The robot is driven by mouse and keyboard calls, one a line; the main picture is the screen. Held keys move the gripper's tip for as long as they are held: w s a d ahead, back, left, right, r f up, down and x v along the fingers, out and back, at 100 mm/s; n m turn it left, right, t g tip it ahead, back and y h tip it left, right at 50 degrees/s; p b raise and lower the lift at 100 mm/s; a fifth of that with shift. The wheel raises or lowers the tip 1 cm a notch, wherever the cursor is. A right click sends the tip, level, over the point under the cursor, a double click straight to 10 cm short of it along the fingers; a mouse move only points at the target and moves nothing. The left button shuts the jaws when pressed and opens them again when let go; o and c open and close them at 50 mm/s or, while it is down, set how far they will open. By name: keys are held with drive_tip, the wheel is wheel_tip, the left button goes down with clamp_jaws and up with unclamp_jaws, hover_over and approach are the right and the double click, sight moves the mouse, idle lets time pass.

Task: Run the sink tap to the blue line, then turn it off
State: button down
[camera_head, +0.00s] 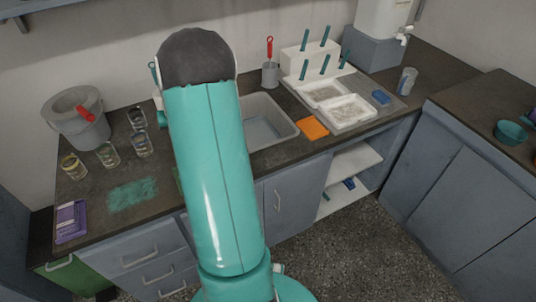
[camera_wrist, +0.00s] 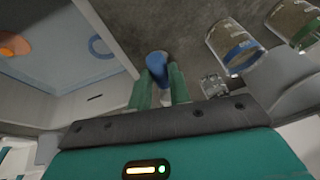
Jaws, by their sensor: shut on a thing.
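The grey sink (camera_head: 284,108) lies in the counter right of my arm, which hides its left part and the tap area in the head view. In the wrist view the sink (camera_wrist: 112,15) is at the upper left, with a blue oval ring (camera_wrist: 98,46) inside. I cannot tell the water level against a blue line. My gripper (camera_wrist: 162,78) shows two teal fingers shut on a blue handle (camera_wrist: 156,62), which looks like the tap's. The tap's spout is not clear in either view.
Several glass jars (camera_head: 109,154) stand left of my arm; a banded jar (camera_wrist: 235,47) is close right of my fingers. A grey bucket (camera_head: 76,122) is at the back left. An orange cloth (camera_head: 313,128) lies right of the sink, near white trays (camera_head: 372,117).

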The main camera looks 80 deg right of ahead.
drive_tip(key=shift+w+a, duration=0.15)
drive_tip(key=shift+w, duration=0.1)
drive_tip(key=c, duration=1.2)
unclamp_jaws()
drive_tip(key=shift+c, duration=0.2)
drive_tip(key=shift+s, duration=0.15)
drive_tip(key=shift+r, duration=0.1)
drive_tip(key=v, duration=1.3)
drive_tip(key=shift+r, duration=0.25)
drive_tip(key=shift+s, duration=0.15)
